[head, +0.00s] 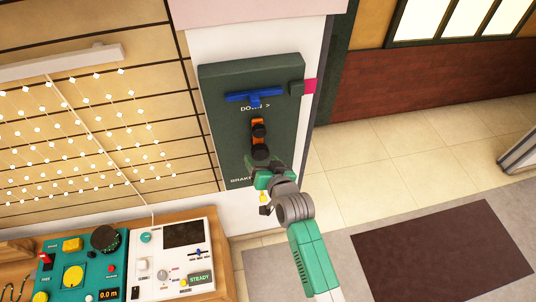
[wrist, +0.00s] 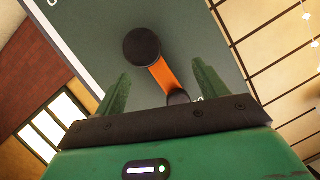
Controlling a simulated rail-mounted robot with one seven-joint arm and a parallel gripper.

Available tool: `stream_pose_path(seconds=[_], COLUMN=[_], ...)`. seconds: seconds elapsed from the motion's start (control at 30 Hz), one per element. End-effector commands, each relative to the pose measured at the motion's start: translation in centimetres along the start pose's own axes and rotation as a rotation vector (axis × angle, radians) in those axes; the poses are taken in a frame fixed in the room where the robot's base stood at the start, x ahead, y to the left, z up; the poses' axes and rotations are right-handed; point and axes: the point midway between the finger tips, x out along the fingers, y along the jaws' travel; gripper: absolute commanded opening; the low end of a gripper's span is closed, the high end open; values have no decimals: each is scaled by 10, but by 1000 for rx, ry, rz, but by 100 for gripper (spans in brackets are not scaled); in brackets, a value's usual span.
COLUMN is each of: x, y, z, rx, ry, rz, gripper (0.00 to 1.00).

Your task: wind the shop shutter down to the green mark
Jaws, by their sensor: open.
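A dark green panel (head: 225,120) marked "DOWN >" and "BRAKE" is fixed to a white column. On it is an orange crank arm (head: 258,130) with a black knob; the wrist view shows the orange arm (wrist: 164,74) and the round black knob (wrist: 142,47). My gripper (head: 261,160) is in front of the panel's lower part, and its body hides part of it. In the wrist view my gripper (wrist: 162,70) is open, with one green finger on each side of the crank arm; nothing is held. I cannot tell whether the fingers touch it. No green mark can be made out.
A teal console (head: 85,275) and a white control box (head: 170,270) reading "STEADY" stand lower left. The tiled floor (head: 390,145) at right is clear.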

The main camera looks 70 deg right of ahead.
Motion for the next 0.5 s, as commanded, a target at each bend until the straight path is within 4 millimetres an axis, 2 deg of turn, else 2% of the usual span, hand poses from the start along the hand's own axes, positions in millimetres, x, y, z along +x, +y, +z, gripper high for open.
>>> stream_pose_path(seconds=[0.03,0.1,0.27,0.5], x=[1,1,6,50], y=[14,22,22,23], z=[8,14,13,13], rx=[13,22,23,21], ry=[-8,-15,-15,-15], rz=[19,30,31,30], gripper=[72,72,72,72])
